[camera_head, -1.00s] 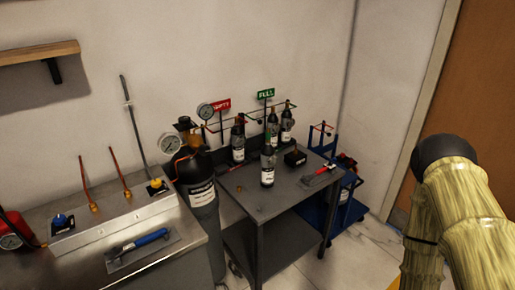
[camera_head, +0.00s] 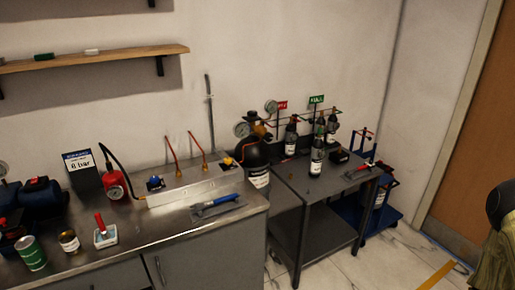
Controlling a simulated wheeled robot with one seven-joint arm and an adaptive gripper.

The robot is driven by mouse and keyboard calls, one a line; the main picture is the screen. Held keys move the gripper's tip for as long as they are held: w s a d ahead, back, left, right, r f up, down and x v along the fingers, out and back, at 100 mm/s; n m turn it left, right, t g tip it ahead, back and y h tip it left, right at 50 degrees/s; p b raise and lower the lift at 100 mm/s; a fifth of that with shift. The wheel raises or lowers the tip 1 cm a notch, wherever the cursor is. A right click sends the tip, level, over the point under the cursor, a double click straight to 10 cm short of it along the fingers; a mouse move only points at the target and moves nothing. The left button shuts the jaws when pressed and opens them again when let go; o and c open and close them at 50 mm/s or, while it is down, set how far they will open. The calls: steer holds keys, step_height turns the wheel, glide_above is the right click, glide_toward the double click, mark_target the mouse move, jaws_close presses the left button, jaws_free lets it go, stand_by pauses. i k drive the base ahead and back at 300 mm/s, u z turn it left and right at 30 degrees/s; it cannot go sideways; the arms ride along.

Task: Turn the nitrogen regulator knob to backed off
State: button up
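A dark gas cylinder (camera_head: 250,153) with a white label stands between the metal bench and the grey table. A regulator (camera_head: 258,128) with brass-coloured parts sits on its top, with a round gauge (camera_head: 242,129) on its left. A second gauge (camera_head: 271,106) shows above it. A blue knob (camera_head: 155,183) and a yellow knob (camera_head: 229,162) sit on a pale panel on the bench. The labels are too small to read, so I cannot tell which knob is nitrogen's.
Small bottles stand on the grey table (camera_head: 300,183). Floor (camera_head: 400,262) is open at right.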

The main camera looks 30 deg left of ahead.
mark_target(268, 137)
steer(key=u, duration=0.05)
steer(key=k, duration=0.15)
steer(key=u, duration=0.9)
